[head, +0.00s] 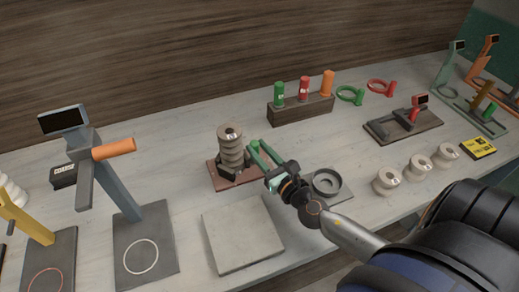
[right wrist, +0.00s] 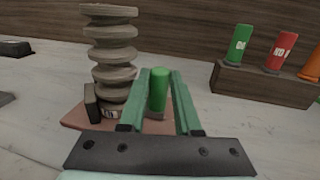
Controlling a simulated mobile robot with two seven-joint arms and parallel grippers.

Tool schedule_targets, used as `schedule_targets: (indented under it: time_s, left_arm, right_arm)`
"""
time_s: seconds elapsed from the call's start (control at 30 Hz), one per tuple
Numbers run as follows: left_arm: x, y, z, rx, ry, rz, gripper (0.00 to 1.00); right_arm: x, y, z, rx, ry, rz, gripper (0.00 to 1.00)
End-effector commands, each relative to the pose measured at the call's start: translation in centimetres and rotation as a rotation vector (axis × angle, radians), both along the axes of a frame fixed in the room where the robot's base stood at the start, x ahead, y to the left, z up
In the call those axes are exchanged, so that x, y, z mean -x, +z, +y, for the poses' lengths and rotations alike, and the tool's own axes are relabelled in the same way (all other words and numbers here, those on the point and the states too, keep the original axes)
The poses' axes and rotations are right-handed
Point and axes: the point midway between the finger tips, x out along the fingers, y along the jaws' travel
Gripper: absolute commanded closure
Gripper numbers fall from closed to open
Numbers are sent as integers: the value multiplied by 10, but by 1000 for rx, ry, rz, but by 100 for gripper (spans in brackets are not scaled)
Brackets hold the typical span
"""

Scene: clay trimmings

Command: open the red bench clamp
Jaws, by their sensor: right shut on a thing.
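My right gripper (head: 258,148) is beside a tall stack of grey-brown discs (head: 231,148) on a reddish-brown base (head: 222,181). In the right wrist view my right gripper's green fingers (right wrist: 160,74) are shut on a green upright handle (right wrist: 158,92), right of the stack (right wrist: 110,55). The handle's lower end is near the reddish base (right wrist: 78,118). A bench fixture on a dark board (head: 381,134), with a red part (head: 416,113) and a small black screen, stands farther right, away from the gripper. I cannot tell for sure which is the red bench clamp. My left gripper is not in view.
A wooden rack (head: 290,110) holds green, red and orange cylinders behind. A grey slab (head: 243,232) lies in front, a round dish (head: 327,183) right of my gripper. Grey spools (head: 386,181) and a yellow box (head: 478,147) are right. A stand with orange handle (head: 114,149) is left.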

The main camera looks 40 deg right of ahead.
Motion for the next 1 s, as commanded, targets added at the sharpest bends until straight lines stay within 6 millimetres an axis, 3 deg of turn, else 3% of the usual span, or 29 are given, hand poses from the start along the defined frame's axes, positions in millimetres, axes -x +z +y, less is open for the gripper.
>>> schedule_targets:
  time_s: [0.27, 0.5, 0.77, 0.8, 0.9, 1.0]
  left_arm:
    - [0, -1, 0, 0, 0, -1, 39]
    - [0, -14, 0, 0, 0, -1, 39]
    - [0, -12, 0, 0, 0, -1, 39]
    - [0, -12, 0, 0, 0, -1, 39]
    - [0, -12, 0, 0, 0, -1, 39]
    - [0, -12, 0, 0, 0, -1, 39]
  right_arm:
    - [1, -1, -2, 2, -1, 0, 100]
    - [8, -2, -35, 4, -6, 0, 100]
    - [9, 0, -39, 3, -11, -1, 100]
    - [9, 0, -39, 3, -11, -1, 66]
    - [8, 0, -38, 3, -10, -1, 56]
    - [8, 0, -38, 2, -8, -1, 56]
